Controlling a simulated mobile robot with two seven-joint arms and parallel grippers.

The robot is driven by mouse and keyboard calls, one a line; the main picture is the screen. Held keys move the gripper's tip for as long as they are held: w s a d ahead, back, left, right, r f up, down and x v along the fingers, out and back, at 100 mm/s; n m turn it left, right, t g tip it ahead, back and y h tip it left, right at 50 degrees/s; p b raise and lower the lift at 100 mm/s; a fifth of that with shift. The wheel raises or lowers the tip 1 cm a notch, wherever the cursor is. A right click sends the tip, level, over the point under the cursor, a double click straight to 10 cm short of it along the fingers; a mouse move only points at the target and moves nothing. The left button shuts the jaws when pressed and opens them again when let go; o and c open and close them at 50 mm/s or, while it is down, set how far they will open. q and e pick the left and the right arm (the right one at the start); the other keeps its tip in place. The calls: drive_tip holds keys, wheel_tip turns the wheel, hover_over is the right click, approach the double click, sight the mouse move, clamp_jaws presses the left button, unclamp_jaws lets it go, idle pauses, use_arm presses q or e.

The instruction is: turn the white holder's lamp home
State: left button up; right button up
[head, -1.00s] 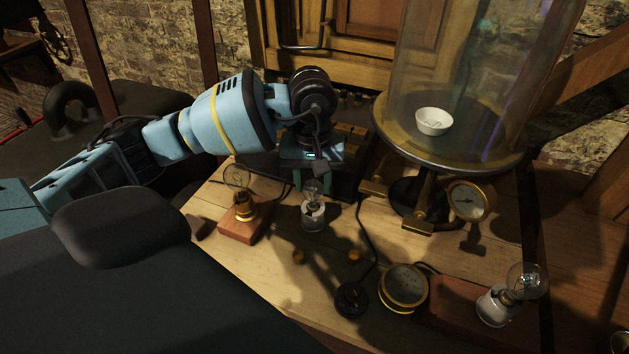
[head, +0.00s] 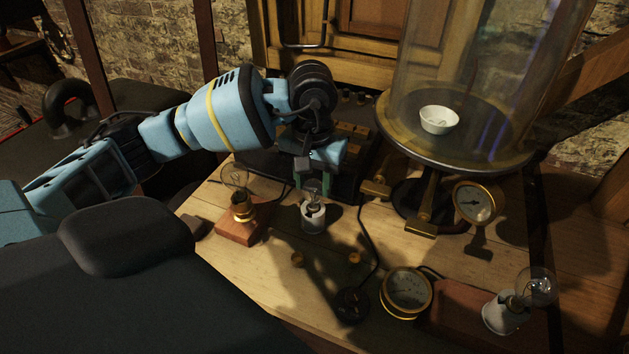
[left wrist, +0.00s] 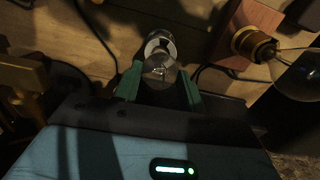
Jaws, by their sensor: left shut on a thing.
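My left gripper (head: 313,184) points down over the small white holder (head: 313,220) near the middle of the bench. Its green fingers are shut on the clear glass lamp (head: 313,198) that stands in this holder. In the left wrist view the lamp (left wrist: 160,70) sits between the two fingertips, with the pale holder (left wrist: 160,42) beyond it. The lamp looks about upright and in line with the holder; how deep its base sits I cannot tell. My right gripper is not in view.
Left of the holder, another lamp stands in a brass holder (head: 242,211) on a wooden block (head: 238,232). At right, a white holder (head: 502,314) with a lamp (head: 538,286) stands by a reddish board. Brass gauges (head: 406,292) and a glass bell jar (head: 470,70) stand nearby.

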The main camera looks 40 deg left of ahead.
use_arm(q)
drive_tip(key=shift+f+m+b, duration=0.1)
drive_tip(key=shift+m+b, duration=0.35)
drive_tip(key=shift+m, duration=1.05)
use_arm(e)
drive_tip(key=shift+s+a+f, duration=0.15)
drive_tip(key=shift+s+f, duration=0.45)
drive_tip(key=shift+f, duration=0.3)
use_arm(q)
drive_tip(key=o, duration=1.2)
